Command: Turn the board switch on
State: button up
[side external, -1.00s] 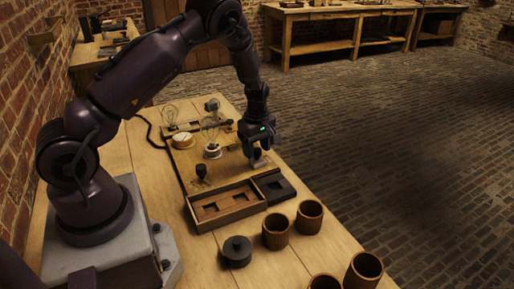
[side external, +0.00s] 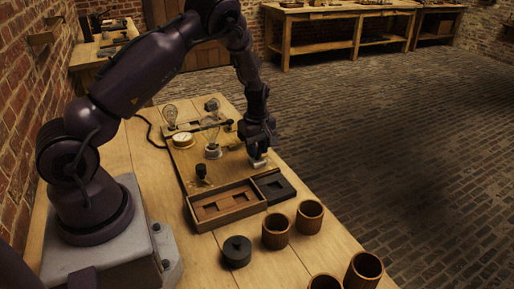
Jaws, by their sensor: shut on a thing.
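The wooden board (side external: 227,172) lies on the table. It carries a glass bulb (side external: 212,131) on a white base, a round white-faced dial (side external: 183,140) and a small dark knob (side external: 202,172). My gripper (side external: 259,160) points down at the board's right edge, just behind the black tray. It is shut on a small, pale metallic piece at its fingertips. Whether that piece is the switch I cannot tell, as the fingers hide most of it. No switch lever shows clearly elsewhere.
A wooden tray (side external: 197,214) with brown compartments and a black tray (side external: 290,191) stand in front of the board. Wooden cups (side external: 276,232) and a black lidded pot (side external: 237,252) stand nearer. A second bulb (side external: 170,115) stands at the back left.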

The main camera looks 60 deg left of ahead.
jog(key=m, duration=1)
jog(key=shift+r+m, duration=0.1)
jog(key=shift+m, duration=0.3)
dwell(0.4)
jog(key=o, duration=0.9)
jog(key=shift+o, duration=0.2)
notch_tip(320, 180, up, 13)
